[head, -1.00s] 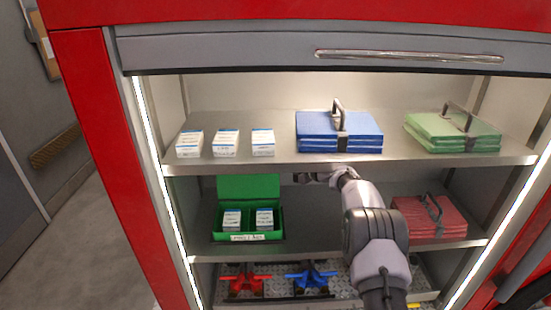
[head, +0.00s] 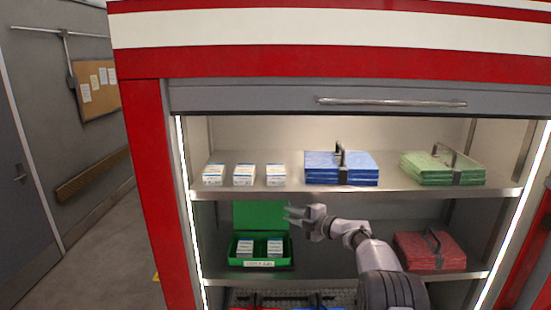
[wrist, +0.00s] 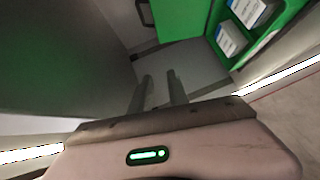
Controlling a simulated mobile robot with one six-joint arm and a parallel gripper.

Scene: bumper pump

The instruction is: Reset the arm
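My gripper (head: 292,215) is in front of the middle shelf, just right of the green box. In the wrist view my gripper (wrist: 160,88) shows two fingers apart with nothing between them. The green box (head: 262,263) stands on the middle shelf with its lid up and two small white-and-blue boxes (head: 245,249) inside. It also shows at the upper right of the wrist view (wrist: 262,47). My gripper appears apart from the box. My arm comes up from the lower right.
The upper shelf (head: 362,192) holds three small white boxes (head: 244,175), a blue folder stack (head: 325,167) and a green folder stack (head: 425,169). A red folder stack (head: 415,253) lies right of my arm. Red and blue items (head: 318,308) show below. Open floor is left.

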